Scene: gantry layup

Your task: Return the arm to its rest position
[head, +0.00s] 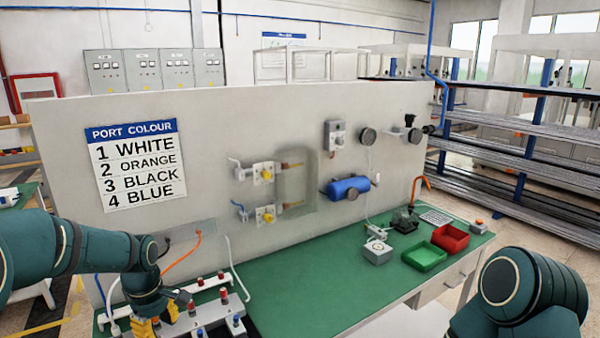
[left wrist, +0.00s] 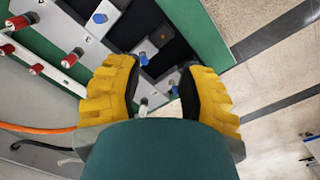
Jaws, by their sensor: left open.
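My left arm (head: 60,250) reaches in from the left in the head view. My left gripper (head: 157,322) hangs low at the left end of the bench, beside the white port manifold (head: 215,312). In the left wrist view the yellow fingers of my left gripper (left wrist: 157,75) are apart with nothing held between them. The manifold, with red and blue fittings, lies beyond the fingertips (left wrist: 92,50). My right arm (head: 530,295) shows at the lower right of the head view; its gripper is out of the picture.
The green bench top (head: 310,290) is clear in the middle. A green bin (head: 425,257), a red bin (head: 450,237) and a grey box (head: 377,252) stand at its right. A pale panel (head: 225,130) with a port colour sign (head: 137,165) rises behind. An orange hose (head: 183,258) and cables hang near my left gripper.

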